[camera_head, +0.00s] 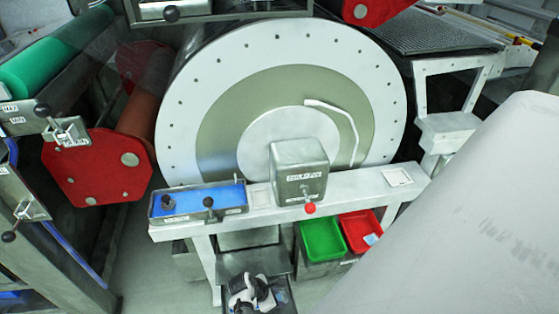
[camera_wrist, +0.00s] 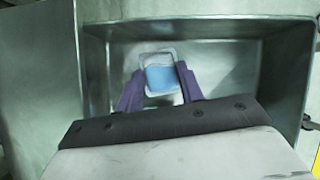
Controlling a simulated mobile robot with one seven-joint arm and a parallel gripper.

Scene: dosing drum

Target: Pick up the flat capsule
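The flat capsule (camera_wrist: 161,77) is a rounded clear packet with a pale rim and blue filling. In the wrist view it is between the two purple fingers of my gripper (camera_wrist: 160,80), over the floor of a grey metal tray (camera_wrist: 225,60). The fingers are apart, close along its left and right edges, and its far edge reaches past the fingertips. I cannot tell whether they press on it or whether it rests on the tray floor. In the head view my gripper (camera_head: 252,292) is low in the frame at the tray; the capsule cannot be made out there.
The tray walls rise close around my gripper. In the head view a white bench (camera_head: 365,190) with a grey box (camera_head: 299,172) and a blue tray (camera_head: 200,202) stands before the large drum (camera_head: 225,100). A green bin (camera_head: 322,240) and a red bin (camera_head: 360,230) sit below it.

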